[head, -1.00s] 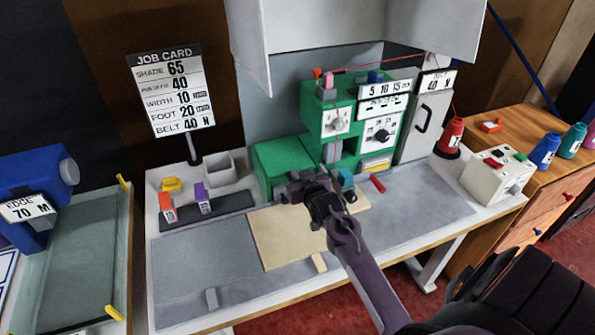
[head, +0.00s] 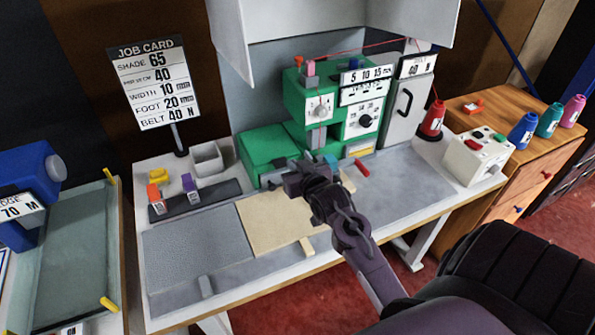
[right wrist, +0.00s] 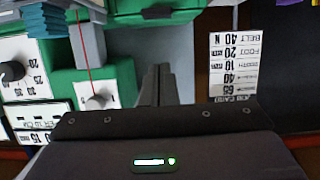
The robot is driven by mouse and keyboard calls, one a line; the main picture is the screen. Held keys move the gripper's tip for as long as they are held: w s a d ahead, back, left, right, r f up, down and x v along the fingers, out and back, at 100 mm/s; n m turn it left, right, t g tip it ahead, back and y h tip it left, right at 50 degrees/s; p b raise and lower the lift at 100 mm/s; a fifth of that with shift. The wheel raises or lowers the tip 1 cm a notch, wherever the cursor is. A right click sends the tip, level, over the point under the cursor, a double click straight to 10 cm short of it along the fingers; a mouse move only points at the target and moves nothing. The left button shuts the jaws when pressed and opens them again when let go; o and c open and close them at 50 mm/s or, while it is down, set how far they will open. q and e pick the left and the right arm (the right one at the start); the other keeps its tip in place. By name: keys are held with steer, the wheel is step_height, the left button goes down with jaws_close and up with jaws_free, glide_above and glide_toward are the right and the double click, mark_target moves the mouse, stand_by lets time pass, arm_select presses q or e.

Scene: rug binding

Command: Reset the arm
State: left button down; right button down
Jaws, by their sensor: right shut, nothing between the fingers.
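My right gripper (head: 296,180) is over the work table in the head view, in front of the green machine (head: 268,148) and above the back edge of the beige piece (head: 270,222). In the right wrist view its fingers (right wrist: 158,82) are together with nothing between them. The green machine with its dials and a red thread also shows in the right wrist view (right wrist: 120,75). My left gripper is not in either view.
A grey rug piece (head: 190,245) lies left of the beige piece. The job card (head: 155,80) stands at the back left. A control box (head: 478,155) and red cone (head: 432,120) stand at the right. The right table surface (head: 410,195) is clear.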

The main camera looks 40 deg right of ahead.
steer(key=s+a+f+n+g+y, duration=0.2)
steer(key=s+a+g, duration=0.3)
steer(key=s+a, duration=0.5)
steer(key=s+a+f+n+g+y, duration=0.1)
steer(key=s+a+f+n+g, duration=0.15)
steer(key=s+a+g, duration=0.7)
steer(key=s+d+f+t, duration=0.1)
steer(key=s+f, duration=0.1)
steer(key=f, duration=1.2)
steer(key=s+d+f+t, duration=0.1)
steer(key=s+f+t, duration=0.1)
steer(key=f, duration=1.2)
steer(key=s+d+f, duration=0.2)
steer(key=s+f, duration=0.7)
steer(key=s, duration=0.1)
steer(key=s+d+f+g, duration=0.1)
steer(key=s+f, duration=0.8)
steer(key=f, duration=0.1)
steer(key=shift+s+d+f, duration=0.2)
steer(key=shift+s+d, duration=0.2)
steer(key=shift+n+g, duration=0.25)
